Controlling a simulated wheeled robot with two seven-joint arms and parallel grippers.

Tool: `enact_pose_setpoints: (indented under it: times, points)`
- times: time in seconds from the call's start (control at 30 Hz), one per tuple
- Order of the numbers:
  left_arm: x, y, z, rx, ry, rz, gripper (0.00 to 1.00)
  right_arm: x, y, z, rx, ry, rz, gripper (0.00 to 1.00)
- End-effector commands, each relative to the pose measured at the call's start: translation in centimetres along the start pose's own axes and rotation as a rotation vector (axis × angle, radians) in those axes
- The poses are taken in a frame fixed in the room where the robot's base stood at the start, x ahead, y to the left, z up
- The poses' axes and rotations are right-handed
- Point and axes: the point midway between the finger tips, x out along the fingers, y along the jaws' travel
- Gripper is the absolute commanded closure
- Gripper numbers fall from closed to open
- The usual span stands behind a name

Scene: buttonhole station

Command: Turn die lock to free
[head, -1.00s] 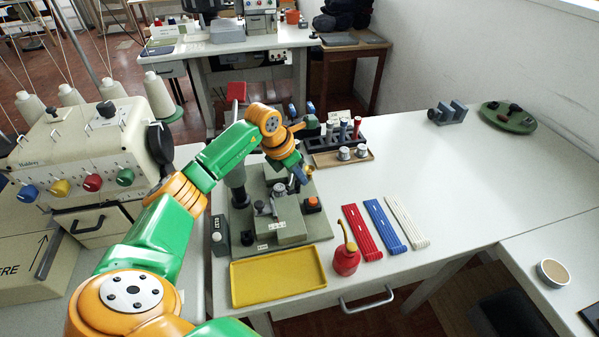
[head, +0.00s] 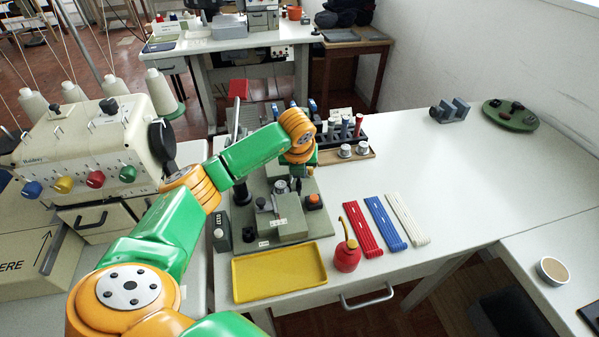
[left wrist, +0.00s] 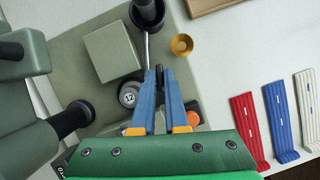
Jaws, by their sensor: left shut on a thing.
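The buttonhole station's grey-green base plate (head: 322,222) carries a block (head: 289,218), dark posts and an orange button (head: 314,200). In the left wrist view a thin metal rod (left wrist: 145,48) runs from a dark round post (left wrist: 147,12) toward my fingertips. My left gripper (left wrist: 160,72) has its blue fingers closed on the rod's end. A round silver part marked 12 (left wrist: 128,96) sits left of the fingers. In the head view my left gripper (head: 298,178) is over the back of the plate, partly hidden by its own wrist. Lock markings are not readable. My right gripper is out of view.
A yellow tray (head: 279,273), a red oil can (head: 347,256) and red, blue and white strips (head: 385,222) lie in front and to the right. A spool rack (head: 345,132) stands behind. A small brass cup (left wrist: 182,44) is near the fingers.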

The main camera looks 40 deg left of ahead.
Motion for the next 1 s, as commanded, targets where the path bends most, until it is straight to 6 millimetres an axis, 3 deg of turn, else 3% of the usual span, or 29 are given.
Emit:
enact_pose_setpoints:
  times: [0.4,1.0]
  points:
    - [-0.04,0.10,0.11,-0.217,-0.004,0.087,1.00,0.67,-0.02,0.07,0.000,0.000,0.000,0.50]
    - [-0.09,0.18,0.10,-0.271,-0.003,0.110,1.00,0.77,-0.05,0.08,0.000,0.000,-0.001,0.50]
